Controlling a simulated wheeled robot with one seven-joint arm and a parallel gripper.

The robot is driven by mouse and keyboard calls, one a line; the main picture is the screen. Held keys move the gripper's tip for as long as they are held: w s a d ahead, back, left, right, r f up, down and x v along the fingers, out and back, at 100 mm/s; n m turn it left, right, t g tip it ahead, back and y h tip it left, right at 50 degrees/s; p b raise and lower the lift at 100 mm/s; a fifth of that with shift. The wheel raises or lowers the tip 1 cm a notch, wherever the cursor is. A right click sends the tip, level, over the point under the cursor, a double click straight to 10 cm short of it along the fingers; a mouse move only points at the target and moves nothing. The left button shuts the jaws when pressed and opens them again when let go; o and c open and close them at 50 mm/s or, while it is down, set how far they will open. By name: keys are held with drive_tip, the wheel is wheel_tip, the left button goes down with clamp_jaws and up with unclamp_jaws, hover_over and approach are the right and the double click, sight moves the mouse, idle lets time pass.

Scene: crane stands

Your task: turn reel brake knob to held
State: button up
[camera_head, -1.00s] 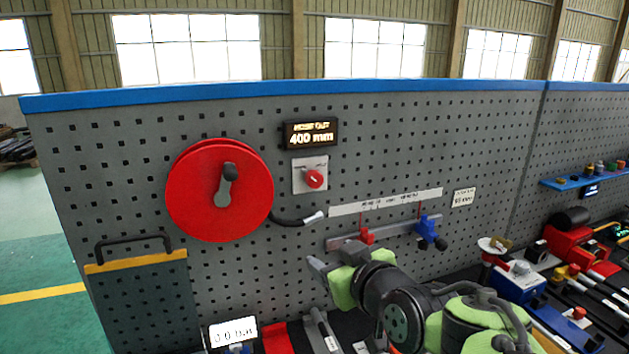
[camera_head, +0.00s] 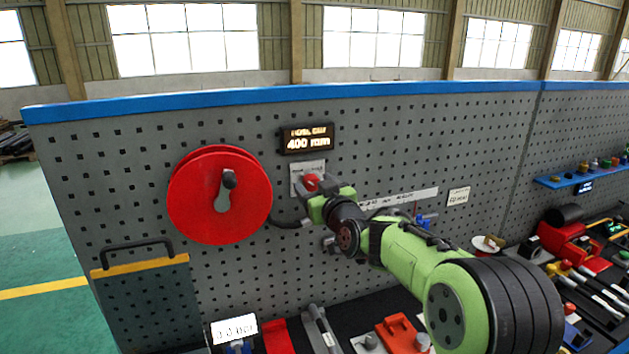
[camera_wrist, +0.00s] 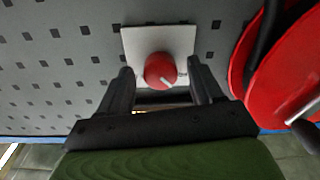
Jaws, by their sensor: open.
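The red brake knob (camera_wrist: 160,71) sits on a pale square plate (camera_wrist: 148,42) on the pegboard. A white pointer line on it slants toward the lower right in the wrist view. In the head view the knob (camera_head: 311,183) is partly covered by my gripper (camera_head: 318,196). In the wrist view my gripper (camera_wrist: 158,84) is open, its two dark fingers on either side of the knob with gaps showing. I cannot tell whether the fingertips reach past the knob's face. The plate's lettering is not readable. The red hose reel (camera_head: 195,205) hangs left of the knob in the head view.
A display (camera_head: 307,139) reading 400 mm is above the knob. The reel's dark hose (camera_head: 285,222) runs below it. A ruler strip (camera_head: 415,196) and a blue clamp (camera_head: 425,220) are to the right, partly behind my arm. Tools lie on the bench below.

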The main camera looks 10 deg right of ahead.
drive_tip(key=shift+w, duration=0.35)
drive_tip(key=shift+s, duration=0.1)
drive_tip(key=shift+c, duration=0.3)
drive_tip(key=c, duration=1)
